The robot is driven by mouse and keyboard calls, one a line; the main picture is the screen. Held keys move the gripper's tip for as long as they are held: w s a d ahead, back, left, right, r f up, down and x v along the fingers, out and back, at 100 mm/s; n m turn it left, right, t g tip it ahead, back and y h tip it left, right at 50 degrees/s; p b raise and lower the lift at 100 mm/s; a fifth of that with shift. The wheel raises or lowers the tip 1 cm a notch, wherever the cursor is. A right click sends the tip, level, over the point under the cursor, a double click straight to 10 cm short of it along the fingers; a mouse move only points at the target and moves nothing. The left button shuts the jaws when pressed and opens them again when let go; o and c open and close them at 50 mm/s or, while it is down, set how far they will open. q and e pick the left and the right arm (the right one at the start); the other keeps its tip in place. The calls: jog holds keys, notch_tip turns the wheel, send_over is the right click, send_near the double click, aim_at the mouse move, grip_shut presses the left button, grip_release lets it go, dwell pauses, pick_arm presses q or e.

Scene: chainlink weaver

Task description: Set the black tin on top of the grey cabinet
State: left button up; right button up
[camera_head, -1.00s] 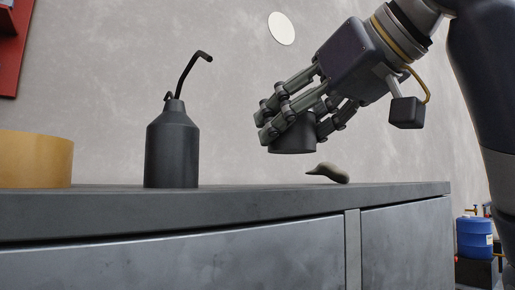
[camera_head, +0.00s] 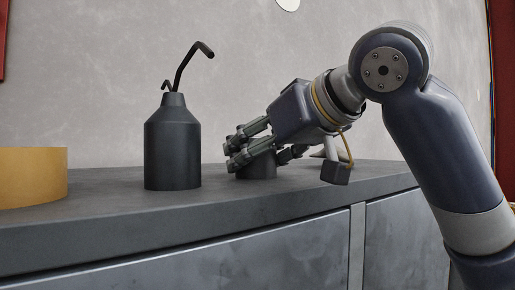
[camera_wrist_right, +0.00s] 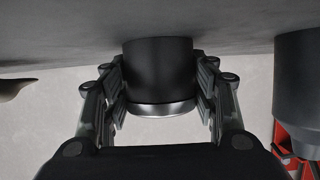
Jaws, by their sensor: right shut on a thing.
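The black tin (camera_head: 258,168) is at the surface of the grey cabinet's top (camera_head: 110,203), right of the dark oil can in the head view. It looks upright, and its base appears to meet the surface; a small gap cannot be ruled out. My right gripper (camera_head: 257,152) is shut on the tin, with fingers on both sides. In the right wrist view the tin (camera_wrist_right: 160,68) sits between the two finger pairs, its one end against the grey surface. The fingers hide part of the tin in the head view. My left gripper is not in view.
A dark oil can (camera_head: 172,150) with a bent spout stands close left of the tin. A yellow round object (camera_head: 32,180) is at the far left. A small brownish object (camera_wrist_right: 14,88) lies to one side in the wrist view. The cabinet's front strip is clear.

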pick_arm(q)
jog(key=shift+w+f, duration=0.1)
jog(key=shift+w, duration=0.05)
pick_arm(e)
jog(key=shift+s, duration=0.15)
jog(key=o, duration=1.2)
jog(key=shift+r, duration=0.2)
jog(key=b+v, duration=0.3)
jog(key=v, duration=0.1)
jog(key=shift+d+f, duration=0.1)
jog(key=shift+f, duration=0.2)
jog(key=b+v, duration=0.2)
jog(key=v, duration=0.4)
jog(key=shift+s+d+r, duration=0.1)
jog(key=shift+s+r, duration=0.05)
jog(key=shift+s, duration=0.2)
jog(key=shift+s+d+r+b, duration=0.3)
jog(key=shift+s+d+r, duration=0.05)
jog(key=shift+s, duration=0.1)
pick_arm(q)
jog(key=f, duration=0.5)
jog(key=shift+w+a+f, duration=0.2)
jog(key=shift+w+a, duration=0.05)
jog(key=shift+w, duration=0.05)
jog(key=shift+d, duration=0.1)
